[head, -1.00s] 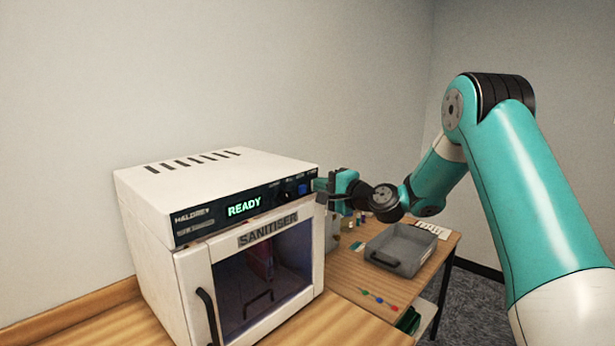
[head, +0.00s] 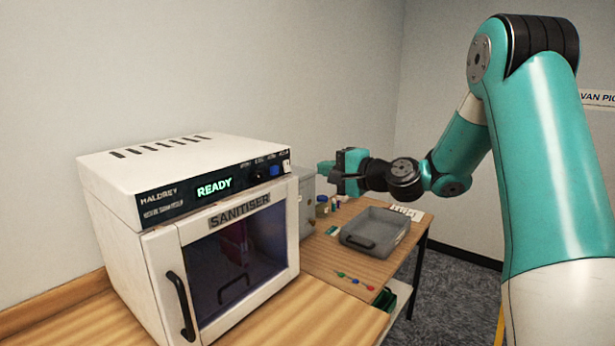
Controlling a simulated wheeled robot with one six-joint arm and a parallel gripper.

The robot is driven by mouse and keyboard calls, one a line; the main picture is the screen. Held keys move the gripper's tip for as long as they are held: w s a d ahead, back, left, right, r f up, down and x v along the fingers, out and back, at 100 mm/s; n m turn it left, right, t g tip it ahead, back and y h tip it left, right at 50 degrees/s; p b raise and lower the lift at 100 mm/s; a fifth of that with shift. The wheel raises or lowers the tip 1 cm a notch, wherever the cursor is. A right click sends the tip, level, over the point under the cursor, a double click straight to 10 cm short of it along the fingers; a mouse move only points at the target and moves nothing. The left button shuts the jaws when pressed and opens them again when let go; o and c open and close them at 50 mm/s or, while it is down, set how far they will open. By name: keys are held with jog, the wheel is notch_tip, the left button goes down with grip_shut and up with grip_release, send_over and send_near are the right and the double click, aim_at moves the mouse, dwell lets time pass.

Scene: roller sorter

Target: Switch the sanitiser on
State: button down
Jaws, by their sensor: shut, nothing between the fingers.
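The white sanitiser (head: 150,157) stands on the wooden counter at the left. Its dark control panel shows a green "READY" display (head: 214,187), a dark knob (head: 257,176) and a blue button (head: 274,171). The glass door (head: 237,251) is closed, with a black handle (head: 180,305) at its left. A red item (head: 234,242) shows dimly inside. My gripper (head: 326,168) is shut and empty, in the air to the right of the panel and apart from it. It points left towards the sanitiser.
A grey tray (head: 375,231) lies on the lower wooden table (head: 330,255) at the right. Small bottles (head: 322,205), a grey metal box (head: 307,200) and several coloured pieces (head: 354,281) are nearby. The counter (head: 325,322) in front is clear.

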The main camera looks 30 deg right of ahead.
jog(key=shift+b+v, duration=0.5)
jog(key=shift+v, duration=1.5)
jog(key=s+a+f+n+g+y, duration=0.1)
jog(key=s+a+n+g, duration=0.45)
jog(key=a, duration=0.45)
jog(key=s+a+f+n+g+y, duration=0.2)
jog(key=s+a+n+g, duration=0.3)
jog(key=a, duration=0.6)
jog(key=s+a+f+n+g+h, duration=0.1)
jog(key=s+f+n+g+h, duration=0.1)
jog(key=s+n, duration=0.3)
jog(key=s+a+f+n+g+h, duration=0.2)
jog(key=s+n, duration=0.3)
jog(key=s, duration=0.9)
jog(key=shift+a+g+h, duration=0.2)
jog(key=shift+g+h, duration=0.4)
jog(key=shift+g, duration=0.15)
jog(key=shift+s, duration=0.1)
